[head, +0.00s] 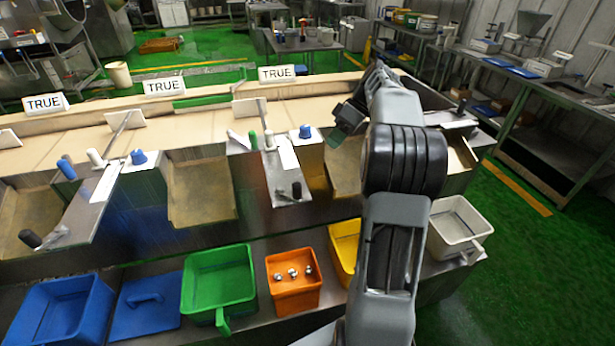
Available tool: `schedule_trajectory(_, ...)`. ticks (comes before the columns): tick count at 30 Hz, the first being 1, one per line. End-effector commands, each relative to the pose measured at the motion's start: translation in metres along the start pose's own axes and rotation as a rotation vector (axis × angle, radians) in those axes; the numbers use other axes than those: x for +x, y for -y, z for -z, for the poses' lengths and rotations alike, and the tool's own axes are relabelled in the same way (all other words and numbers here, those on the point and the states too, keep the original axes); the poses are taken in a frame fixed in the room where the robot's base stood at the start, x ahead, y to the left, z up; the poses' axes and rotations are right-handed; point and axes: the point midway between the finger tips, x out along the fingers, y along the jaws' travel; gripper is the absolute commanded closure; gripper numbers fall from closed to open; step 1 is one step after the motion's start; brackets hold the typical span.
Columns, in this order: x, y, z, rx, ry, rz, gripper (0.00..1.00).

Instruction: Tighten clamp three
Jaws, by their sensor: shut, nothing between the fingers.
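My gripper (338,137) is at the end of the grey arm, above the machine's front edge, right of the blue knob (305,131). It looks shut and holds nothing; its fingertips are small and partly turned away. I cannot tell which fitting is clamp three. The middle bracket has a green-tipped handle (253,140), a white-tipped handle (269,140) and a black knob (297,190) low on its front. The left bracket has a blue knob (138,157), a white-tipped handle (95,157), a blue-tipped handle (66,169) and a black knob (30,238). My arm hides part of the right side.
Signs reading TRUE (277,73) stand along the beige deck (205,118). Below are a blue bin (60,312), a green bin (219,283), an orange bin (294,283) holding several small metal pieces, a yellow bin (343,245) and a white bin (459,227). Green floor is clear at right.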

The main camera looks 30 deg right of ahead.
Motion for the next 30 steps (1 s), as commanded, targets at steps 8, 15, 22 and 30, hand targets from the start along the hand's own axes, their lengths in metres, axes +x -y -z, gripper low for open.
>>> schedule_trajectory(8,-0.003,-0.004,-0.002,-0.019,-0.009,0.009,1.0)
schedule_trajectory(15,0.003,-0.004,-0.001,-0.018,-0.008,0.009,1.0)
schedule_trajectory(22,0.035,-0.002,-0.001,-0.017,-0.006,0.012,1.0)
schedule_trajectory(30,0.086,-0.002,0.0,-0.017,-0.007,0.011,1.0)
